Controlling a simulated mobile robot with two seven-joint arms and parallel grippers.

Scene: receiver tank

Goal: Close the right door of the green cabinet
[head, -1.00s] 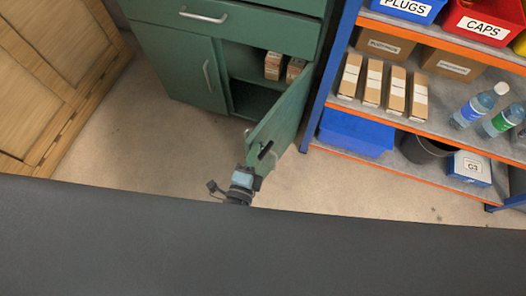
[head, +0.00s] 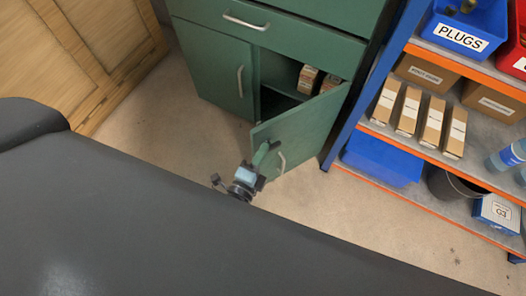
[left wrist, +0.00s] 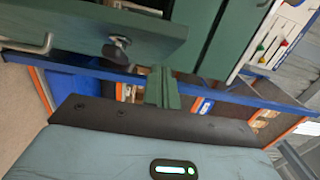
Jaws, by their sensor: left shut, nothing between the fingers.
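The green cabinet (head: 212,68) has its left door shut. Its right door (head: 310,130) stands partly open, hinged at the right, with a metal handle (head: 282,162) on its outer face. My left gripper (head: 264,152) is shut and empty, in front of the door's outer face near its free edge. I cannot tell whether the fingertips touch the door. In the left wrist view, the shut fingers (left wrist: 160,86) point toward the cabinet, with the door (left wrist: 75,24) and its handle (left wrist: 30,46) at upper left. My right gripper is not in view.
A blue-and-orange shelf unit (head: 362,137) with bins and boxes stands close to the cabinet's right side. Wooden panels (head: 90,45) are at the left. Small boxes (head: 308,78) sit inside the cabinet. The floor (head: 185,140) in front is clear.

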